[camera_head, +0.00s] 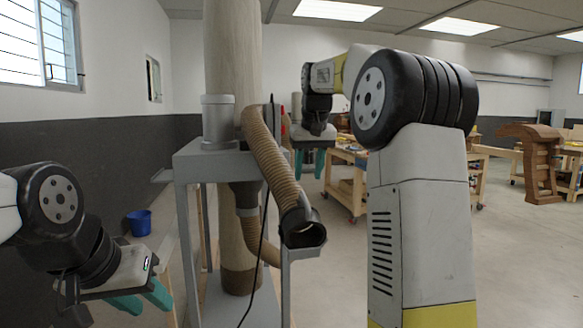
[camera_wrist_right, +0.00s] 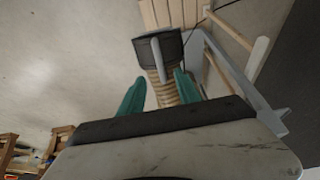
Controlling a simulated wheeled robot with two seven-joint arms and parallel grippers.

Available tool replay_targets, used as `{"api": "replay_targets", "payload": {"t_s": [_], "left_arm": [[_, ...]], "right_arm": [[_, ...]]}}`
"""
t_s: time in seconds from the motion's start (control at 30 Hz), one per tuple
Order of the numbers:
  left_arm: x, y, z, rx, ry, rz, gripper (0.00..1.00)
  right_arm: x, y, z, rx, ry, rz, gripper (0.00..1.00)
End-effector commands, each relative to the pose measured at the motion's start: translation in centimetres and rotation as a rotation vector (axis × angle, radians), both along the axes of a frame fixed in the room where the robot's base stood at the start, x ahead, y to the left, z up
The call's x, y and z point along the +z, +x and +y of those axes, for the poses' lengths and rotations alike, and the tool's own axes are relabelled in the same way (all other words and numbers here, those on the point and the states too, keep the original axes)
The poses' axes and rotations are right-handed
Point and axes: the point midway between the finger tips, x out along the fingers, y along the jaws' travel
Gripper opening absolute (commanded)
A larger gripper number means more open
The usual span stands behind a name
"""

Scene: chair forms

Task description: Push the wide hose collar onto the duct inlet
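The wide black hose collar (camera_head: 303,232) sits at the lower end of a tan ribbed hose (camera_head: 272,165) hanging in front of the grey stand. In the right wrist view a black collar (camera_wrist_right: 158,50) with a grey bar across it shows beyond the fingertips. My right gripper (camera_head: 309,163) is open and empty, with its teal fingers apart, above and behind the collar in the head view. My left gripper (camera_head: 142,299) is open and empty at the lower left. I cannot tell for sure which part is the duct inlet; a grey upright cylinder (camera_head: 218,122) stands on the stand's top.
A black cable hangs beside the hose. A blue bucket (camera_head: 139,222) stands on the floor to the left. Wooden workbenches (camera_head: 350,185) and a brown wooden piece (camera_head: 538,165) are at the right.

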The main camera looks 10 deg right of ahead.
Motion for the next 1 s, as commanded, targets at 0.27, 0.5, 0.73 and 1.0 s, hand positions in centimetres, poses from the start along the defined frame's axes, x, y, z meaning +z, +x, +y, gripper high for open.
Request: {"api": "replay_targets", "payload": {"t_s": [0.27, 0.5, 0.73, 1.0], "left_arm": [[0.0, 0.0, 0.0, 0.000, 0.000, 0.000, 0.36], [0.0, 0.0, 0.0, 0.000, 0.000, 0.000, 0.36], [0.0, 0.0, 0.0, 0.000, 0.000, 0.000, 0.36], [0.0, 0.0, 0.0, 0.000, 0.000, 0.000, 0.36]], "right_arm": [[-4.9, 1.6, 0.1, 0.000, 0.000, 0.004, 0.40], [-8.6, 3.0, 0.1, 0.000, 0.001, 0.002, 0.40], [-10.1, 3.6, 0.1, 0.000, 0.001, 0.000, 0.40], [-10.2, 3.6, 0.1, 0.000, 0.001, -0.001, 0.40]]}}
